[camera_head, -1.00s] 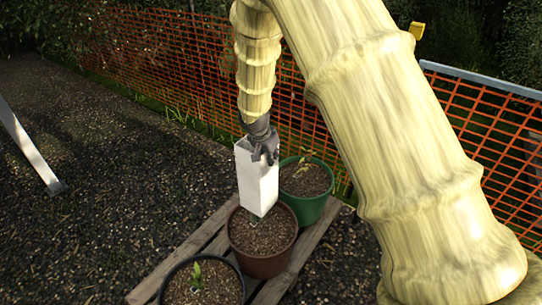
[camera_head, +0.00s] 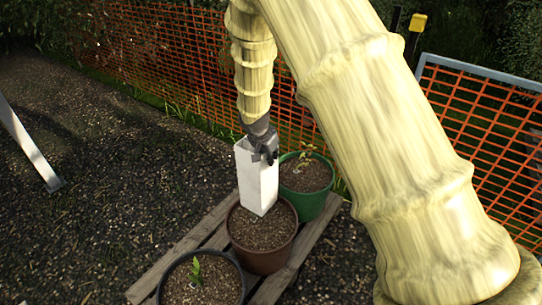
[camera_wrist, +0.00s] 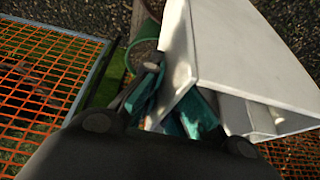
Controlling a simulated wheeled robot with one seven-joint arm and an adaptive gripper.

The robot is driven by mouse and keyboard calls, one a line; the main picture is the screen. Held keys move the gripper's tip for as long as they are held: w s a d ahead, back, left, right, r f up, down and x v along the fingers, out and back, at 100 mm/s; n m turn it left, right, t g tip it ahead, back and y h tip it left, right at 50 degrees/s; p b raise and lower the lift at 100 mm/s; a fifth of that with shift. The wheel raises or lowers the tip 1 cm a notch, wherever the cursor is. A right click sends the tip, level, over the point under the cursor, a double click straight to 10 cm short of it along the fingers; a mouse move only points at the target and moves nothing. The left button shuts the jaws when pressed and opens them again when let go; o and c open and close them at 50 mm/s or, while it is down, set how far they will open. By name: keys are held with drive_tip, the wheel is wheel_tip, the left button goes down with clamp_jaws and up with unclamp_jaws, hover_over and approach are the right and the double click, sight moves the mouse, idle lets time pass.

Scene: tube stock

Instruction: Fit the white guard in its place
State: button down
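The white guard (camera_head: 256,180), a tall square tube open at the top, stands nearly upright in the brown pot (camera_head: 265,257). Its lower end is at the soil, and I cannot tell whether it touches. No seedling shows beside its foot. My gripper (camera_head: 266,157) is at the guard's upper right rim, shut on its wall. In the wrist view the guard (camera_wrist: 245,60) fills the upper right, with teal and dark finger parts (camera_wrist: 180,110) at its open end. The fingertips are partly hidden.
A green pot (camera_head: 313,203) with a small plant stands behind right, and a dark pot (camera_head: 174,286) with a seedling in front left. All stand on wooden slats (camera_head: 187,245). Orange mesh fencing (camera_head: 170,62) runs behind.

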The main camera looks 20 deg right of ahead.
drive_tip(key=shift+f, duration=0.25)
idle(0.3)
drive_tip(key=b, duration=0.5)
hover_over(271, 184)
drive_tip(key=shift+f, duration=3.75)
drive_tip(key=shift+f+b, duration=1.6)
drive_tip(key=shift+f, duration=1.55)
drive_tip(key=c, duration=1.6)
unclamp_jaws()
drive_tip(key=shift+o, duration=0.2)
